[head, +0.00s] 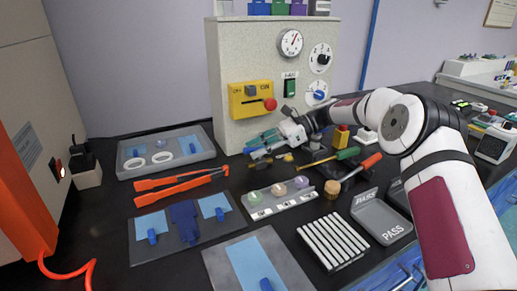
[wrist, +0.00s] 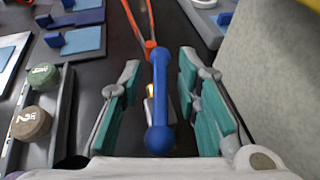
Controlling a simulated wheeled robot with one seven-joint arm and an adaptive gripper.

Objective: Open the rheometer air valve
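The air valve appears as a blue lever (wrist: 160,95) with a rounded knob at its near end, in the middle of the wrist view. A small brass part (wrist: 149,106) shows beside and below it. My gripper (wrist: 158,72) is open, with its teal-padded fingers on either side of the lever and a visible gap on both sides. In the head view my gripper (head: 251,151) is low over the black bench, in front of the rheometer (head: 230,80). There the fingers partly hide the valve.
Orange tongs (head: 180,184) lie left of my gripper. A rack with small discs (head: 277,198) stands in front. The rheometer carries a yellow panel (head: 238,105) with a red knob. A grey tray with white rings (head: 198,137) is at back left.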

